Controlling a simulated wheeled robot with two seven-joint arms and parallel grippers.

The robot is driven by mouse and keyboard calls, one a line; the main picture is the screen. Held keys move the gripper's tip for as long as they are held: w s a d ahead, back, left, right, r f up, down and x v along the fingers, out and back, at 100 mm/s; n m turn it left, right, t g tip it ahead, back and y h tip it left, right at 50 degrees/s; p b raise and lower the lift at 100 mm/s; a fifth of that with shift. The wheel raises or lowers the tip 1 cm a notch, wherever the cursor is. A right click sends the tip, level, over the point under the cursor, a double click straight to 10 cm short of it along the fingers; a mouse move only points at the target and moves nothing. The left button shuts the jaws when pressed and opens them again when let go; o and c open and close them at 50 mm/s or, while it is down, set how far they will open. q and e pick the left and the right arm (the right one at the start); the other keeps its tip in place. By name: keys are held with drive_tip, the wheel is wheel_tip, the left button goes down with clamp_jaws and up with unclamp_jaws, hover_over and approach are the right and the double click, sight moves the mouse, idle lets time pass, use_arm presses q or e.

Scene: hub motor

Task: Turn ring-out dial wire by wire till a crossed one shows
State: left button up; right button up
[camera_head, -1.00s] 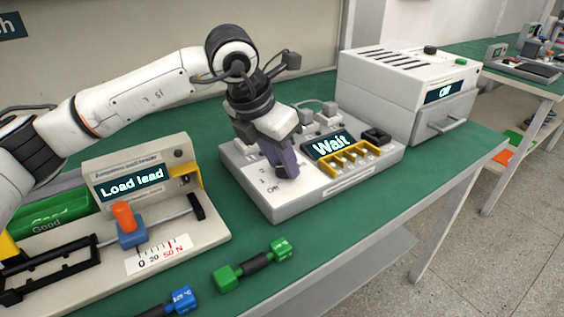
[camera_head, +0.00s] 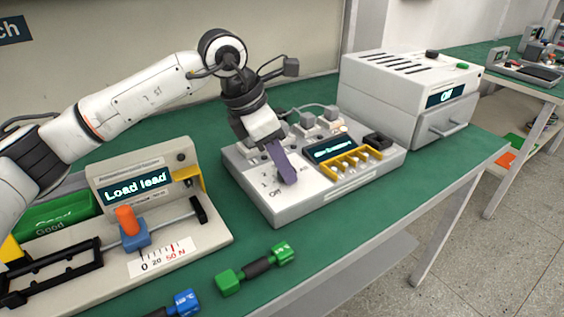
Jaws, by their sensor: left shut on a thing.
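The ring-out box (camera_head: 310,198) is a light grey unit in the middle of the green bench. Its dial, with marks such as "1" and "Off", sits on the left part of its top face. My left gripper (camera_head: 287,178) points down over the dial, with its purple-grey fingers shut on it. The fingers hide most of the dial. The box's screen (camera_head: 333,148) is dark with small light text that I cannot read. A yellow rack (camera_head: 352,160) with several slots sits beside the screen. My right gripper is not in view.
A green and black dumbbell-shaped gauge (camera_head: 256,268) lies at the front. A grey oven-like box (camera_head: 409,95) reading "Off" stands behind right. The bench's front edge is close.

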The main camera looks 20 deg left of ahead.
use_arm(q)
drive_tip(key=o, duration=1.1)
drive_tip(key=shift+c, duration=0.2)
drive_tip(key=v, duration=1)
drive_tip(key=shift+r+p, duration=0.2)
drive_tip(key=shift+p, duration=0.2)
idle(0.6)
